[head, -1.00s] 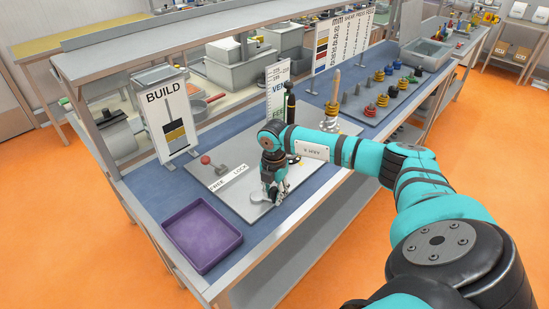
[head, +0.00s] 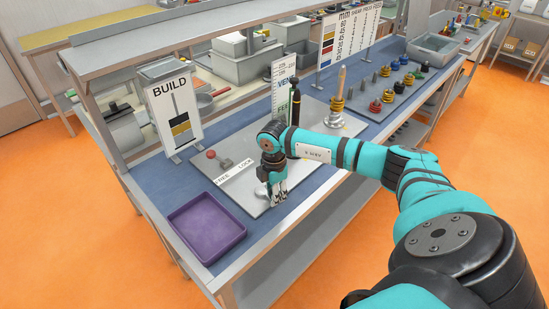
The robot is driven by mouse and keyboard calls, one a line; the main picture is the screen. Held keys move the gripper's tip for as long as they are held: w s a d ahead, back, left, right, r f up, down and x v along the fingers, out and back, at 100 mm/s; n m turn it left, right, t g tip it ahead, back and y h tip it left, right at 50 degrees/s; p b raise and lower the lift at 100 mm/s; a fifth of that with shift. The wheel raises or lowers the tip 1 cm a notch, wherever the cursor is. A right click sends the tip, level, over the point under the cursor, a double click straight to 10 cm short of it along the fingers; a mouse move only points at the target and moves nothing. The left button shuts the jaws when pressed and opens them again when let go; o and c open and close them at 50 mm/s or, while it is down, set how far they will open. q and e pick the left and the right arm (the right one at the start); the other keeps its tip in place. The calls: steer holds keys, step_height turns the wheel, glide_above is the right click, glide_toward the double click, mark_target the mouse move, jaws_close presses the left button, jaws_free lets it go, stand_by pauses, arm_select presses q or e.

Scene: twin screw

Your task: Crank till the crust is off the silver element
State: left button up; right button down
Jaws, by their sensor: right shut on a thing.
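My right gripper (head: 278,203) points down over the front of the grey plate (head: 237,197) on the blue bench. It is shut on what looks like the crank's handle, mostly hidden by the fingers. A pale round metal part (head: 262,190) shows just left of the fingers, partly covered by the gripper. A dark upright post (head: 294,105) stands behind my right wrist. I cannot make out the silver element or any crust on it from here. My left gripper is not in view.
A purple tray (head: 239,237) lies at the bench's front left. A red-knobbed lever (head: 211,155) stands behind a label strip. The BUILD board (head: 157,115) is at the left. A post with stacked rings (head: 338,115) and pegs with coloured rings (head: 389,96) stand further right.

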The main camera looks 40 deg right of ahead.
steer(key=shift+a, duration=0.1)
steer(key=c, duration=1)
jaws_free()
steer(key=shift+c, duration=0.2)
steer(key=shift+r, duration=0.1)
step_height(320, 180, up, 12)
steer(key=shift+f, duration=0.1)
